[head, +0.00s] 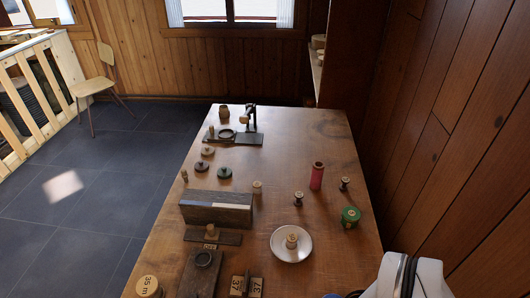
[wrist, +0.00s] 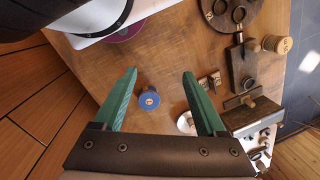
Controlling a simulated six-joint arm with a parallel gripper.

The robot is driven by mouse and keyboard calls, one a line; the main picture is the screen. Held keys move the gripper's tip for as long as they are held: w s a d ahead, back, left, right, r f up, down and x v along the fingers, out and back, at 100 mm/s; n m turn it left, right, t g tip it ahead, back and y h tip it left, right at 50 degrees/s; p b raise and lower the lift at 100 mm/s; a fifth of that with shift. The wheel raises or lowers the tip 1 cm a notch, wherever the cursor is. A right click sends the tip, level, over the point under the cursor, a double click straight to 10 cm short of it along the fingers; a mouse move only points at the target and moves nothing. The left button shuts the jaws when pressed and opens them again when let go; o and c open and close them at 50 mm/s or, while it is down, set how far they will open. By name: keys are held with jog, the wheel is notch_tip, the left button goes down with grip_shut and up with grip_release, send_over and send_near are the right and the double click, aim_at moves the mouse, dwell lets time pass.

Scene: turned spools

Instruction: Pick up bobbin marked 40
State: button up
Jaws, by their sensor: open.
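No mark reading 40 can be made out on any bobbin. A blue bobbin (wrist: 148,100) with a pale wooden top stands on the table in the wrist view, seen between my gripper's fingers; its mark is too small to read. My gripper (wrist: 160,73) is open and empty, with two green fingers wide apart. In the head view only a bit of blue shows at the bottom edge, beside my white arm. A wooden spool (head: 291,240) with an unclear mark stands on a white dish (head: 304,254). A green bobbin (head: 349,217) and a red spool (head: 317,176) stand on the right.
A wooden spool marked 35 m (head: 148,286) and blocks marked 37 (head: 239,286) stand near the front. A long dark box (head: 216,210) and a dark block with a ring (head: 203,272) lie on the left. Bare tabletop surrounds the blue bobbin.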

jog(key=w+a+r+m+g+y, duration=0.1)
jog(key=w+a+m+y, duration=0.2)
jog(key=w+a+y, duration=0.6)
jog(key=w+a+m+t+y, duration=0.2)
jog(key=w+a+m+t, duration=0.45)
jog(key=w, duration=0.75)
jog(key=w+d+f+m+t+h, duration=0.1)
jog(key=w+d+f+m+t, duration=0.1)
jog(key=w+f+m, duration=0.2)
jog(key=w+d+f+m+t+h, duration=0.2)
jog(key=w+d+f+m, duration=0.1)
jog(key=w+f+m, duration=0.2)
jog(key=w+d+f+m+t+h, duration=0.2)
jog(key=w+f+m, duration=0.3)
jog(key=w+f, duration=0.1)
jog(key=shift+d+f, duration=0.3)
jog(key=shift+f, duration=0.2)
send_near(259, 189)
jog(key=shift+m+h, duration=0.35)
jog(key=shift+h, duration=0.05)
jog(key=x, duration=0.4)
jog(key=shift+s+a+r, duration=0.1)
jog(key=shift+a, duration=0.2)
jog(key=x, duration=0.6)
jog(key=shift+r, duration=0.1)
grip_shut()
